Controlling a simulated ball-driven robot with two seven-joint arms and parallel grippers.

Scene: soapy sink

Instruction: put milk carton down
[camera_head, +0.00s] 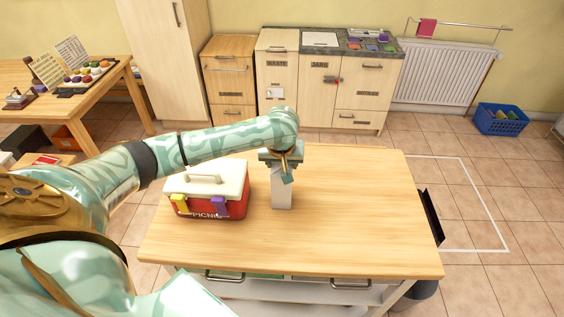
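The milk carton (282,199) is a pale grey-white upright block near the middle of the wooden table (350,215). My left gripper (282,172) reaches in from the left and points down over the carton. Its fingers are around the carton's upper part and look shut on it, hiding the top. The carton's base is at or very close to the tabletop; I cannot tell whether it touches. My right gripper is not in view.
A red picnic box (228,207) with a white lid (206,180) stands left of the carton, under my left arm. The tabletop right of the carton is clear. Cabinets (318,88) and a blue basket (500,120) are beyond the table.

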